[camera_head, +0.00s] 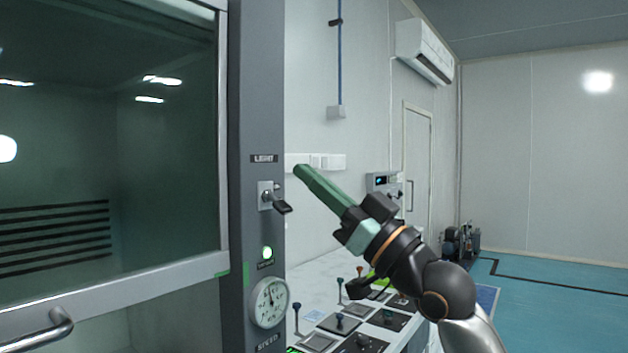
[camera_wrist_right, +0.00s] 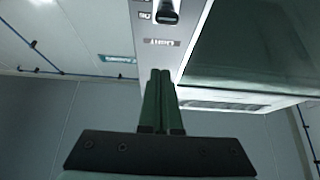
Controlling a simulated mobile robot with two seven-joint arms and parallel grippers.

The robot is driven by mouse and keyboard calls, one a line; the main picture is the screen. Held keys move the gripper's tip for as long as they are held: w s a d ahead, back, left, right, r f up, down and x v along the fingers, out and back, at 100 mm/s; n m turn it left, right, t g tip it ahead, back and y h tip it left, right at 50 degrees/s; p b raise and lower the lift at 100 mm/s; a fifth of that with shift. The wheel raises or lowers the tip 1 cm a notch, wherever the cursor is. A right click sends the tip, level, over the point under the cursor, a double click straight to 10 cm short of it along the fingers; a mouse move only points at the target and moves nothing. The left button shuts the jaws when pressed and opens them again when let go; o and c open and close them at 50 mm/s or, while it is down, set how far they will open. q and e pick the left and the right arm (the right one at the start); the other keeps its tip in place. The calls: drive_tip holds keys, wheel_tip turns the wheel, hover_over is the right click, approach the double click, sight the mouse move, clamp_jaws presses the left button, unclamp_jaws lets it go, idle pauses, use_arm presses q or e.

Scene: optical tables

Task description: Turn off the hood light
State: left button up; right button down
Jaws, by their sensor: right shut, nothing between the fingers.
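The hood light switch (camera_head: 270,197) is a metal plate with a dark-tipped lever on the grey hood post, under a "LIGHT" label (camera_head: 264,158). Its lever points out and down to the right. My right gripper (camera_head: 299,170) is shut and empty, its green fingers pointing up-left. The fingertips appear up and right of the lever, apart from it. In the wrist view my right gripper (camera_wrist_right: 160,73) has its fingers together below the upside-down label (camera_wrist_right: 162,42). The switch lever (camera_wrist_right: 168,14) shows at the top edge there. My left gripper is not in view.
A lit green lamp (camera_head: 266,252) and a round gauge (camera_head: 269,302) sit lower on the post (camera_head: 240,120). The hood's glass front (camera_head: 110,130) fills the left, with a metal handle (camera_head: 40,332) below. A bench panel (camera_head: 345,325) with several small levers stands under my right arm.

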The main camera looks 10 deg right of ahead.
use_arm(q)
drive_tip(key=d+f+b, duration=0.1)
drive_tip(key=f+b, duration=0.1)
drive_tip(key=b, duration=0.1)
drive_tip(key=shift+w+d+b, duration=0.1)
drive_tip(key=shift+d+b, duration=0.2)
drive_tip(key=shift+b, duration=0.1)
use_arm(e)
drive_tip(key=w+a+f+v, duration=0.1)
drive_tip(key=f+v, duration=0.1)
drive_tip(key=v, duration=0.7)
drive_tip(key=shift+s+d+f, duration=0.2)
drive_tip(key=shift+s+d, duration=0.05)
drive_tip(key=shift+s, duration=0.05)
